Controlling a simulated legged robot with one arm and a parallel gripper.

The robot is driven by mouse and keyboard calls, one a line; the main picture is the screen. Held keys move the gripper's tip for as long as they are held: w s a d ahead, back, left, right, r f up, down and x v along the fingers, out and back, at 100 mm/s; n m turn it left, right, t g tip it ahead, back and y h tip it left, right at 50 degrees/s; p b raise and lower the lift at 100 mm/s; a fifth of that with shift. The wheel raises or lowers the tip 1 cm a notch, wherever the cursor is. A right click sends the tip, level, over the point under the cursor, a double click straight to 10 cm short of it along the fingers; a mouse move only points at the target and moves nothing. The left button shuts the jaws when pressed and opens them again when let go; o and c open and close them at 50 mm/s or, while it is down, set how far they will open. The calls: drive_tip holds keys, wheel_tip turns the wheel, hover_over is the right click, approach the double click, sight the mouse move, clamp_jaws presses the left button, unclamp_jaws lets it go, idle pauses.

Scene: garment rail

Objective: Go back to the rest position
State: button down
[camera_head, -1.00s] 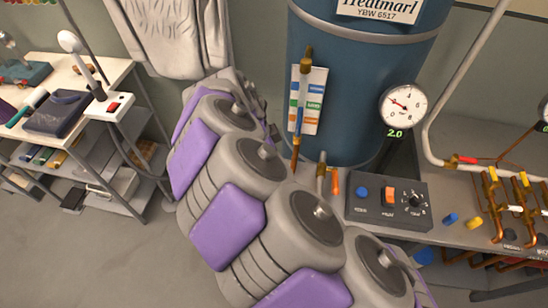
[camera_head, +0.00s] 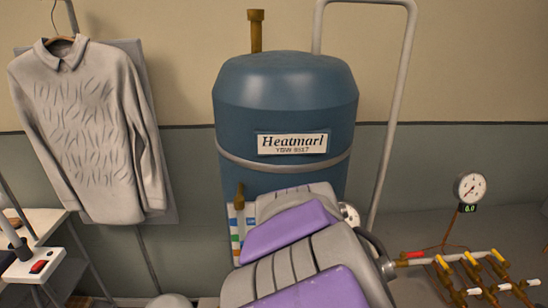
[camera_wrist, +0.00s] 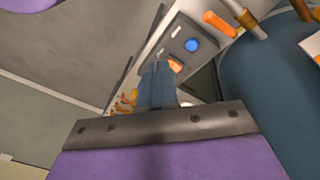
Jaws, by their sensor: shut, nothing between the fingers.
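My gripper (camera_wrist: 157,85) shows in the wrist view as two blue-grey fingers pressed together, with nothing between them. It is in front of a control panel (camera_wrist: 180,48) with a blue button and an orange switch; I cannot tell the exact gap. In the head view my grey and purple arm rises at the lower middle, in front of the blue tank (camera_head: 285,105). The gripper itself cannot be made out there.
A wrinkled grey shirt (camera_head: 85,130) hangs at the left on a board. A table with a red switch box (camera_head: 35,264) stands below it. A gauge (camera_head: 470,188) and copper pipes with coloured valves (camera_head: 470,262) are at the right.

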drive_tip(key=s+d+n+g+y, duration=0.1)
drive_tip(key=s+n, duration=0.3)
drive_tip(key=s, duration=0.5)
drive_tip(key=s+d+f+n+y, duration=0.1)
drive_tip(key=s+d+n, duration=0.3)
drive_tip(key=s, duration=0.6)
drive_tip(key=shift+s+f+n+g+y, duration=0.2)
drive_tip(key=shift+n+g+y, duration=0.1)
drive_tip(key=shift+n+g, duration=0.1)
drive_tip(key=shift+a, duration=0.3)
drive_tip(key=shift+d, duration=0.1)
